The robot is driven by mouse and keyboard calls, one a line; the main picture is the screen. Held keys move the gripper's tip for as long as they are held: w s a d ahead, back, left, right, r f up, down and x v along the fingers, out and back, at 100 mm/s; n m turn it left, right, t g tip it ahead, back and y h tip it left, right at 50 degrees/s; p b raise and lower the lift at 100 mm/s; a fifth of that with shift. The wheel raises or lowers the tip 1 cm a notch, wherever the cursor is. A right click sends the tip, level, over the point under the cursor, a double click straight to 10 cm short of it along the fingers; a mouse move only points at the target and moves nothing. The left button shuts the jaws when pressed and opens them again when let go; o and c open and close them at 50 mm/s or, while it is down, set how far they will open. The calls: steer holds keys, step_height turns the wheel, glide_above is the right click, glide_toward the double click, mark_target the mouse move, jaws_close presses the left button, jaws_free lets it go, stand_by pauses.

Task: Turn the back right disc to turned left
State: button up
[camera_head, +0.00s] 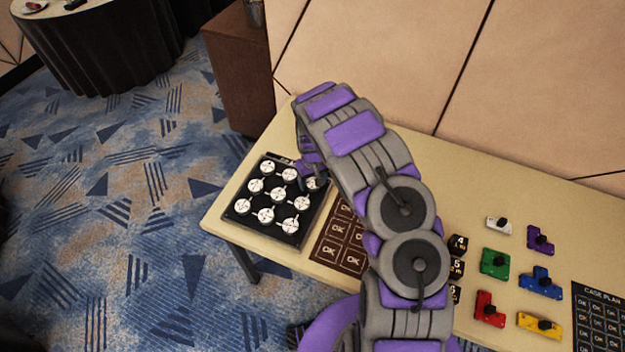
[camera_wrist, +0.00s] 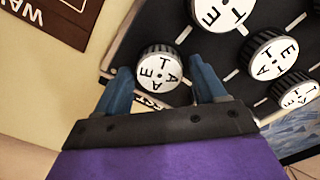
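A black board (camera_head: 275,230) with rows of white-faced round discs lies at the left end of the table. The back right disc (camera_head: 313,185) is partly hidden by my gripper (camera_head: 309,176) at the board's far right corner. In the wrist view this disc (camera_wrist: 158,73) has a ridged dark rim and black letters, which appear turned. My gripper (camera_wrist: 160,92) is open, with one blue finger on each side of the disc. Small gaps seem to show between the fingers and the rim; I cannot tell if either touches.
Neighbouring discs (camera_wrist: 223,14) stand close by on the board. A brown card with OK squares (camera_head: 338,243) lies right of the board. Coloured blocks (camera_head: 495,263) and a dark case plan sheet (camera_head: 600,320) lie further right. A wall (camera_head: 400,60) rises behind the table.

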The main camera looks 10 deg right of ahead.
mark_target(312, 182)
steer(key=c, duration=0.8)
steer(key=shift+m, duration=2)
steer(key=o, duration=1)
step_height(312, 182, up, 17)
steer(key=p, duration=0.3)
steer(key=shift+r, duration=0.2)
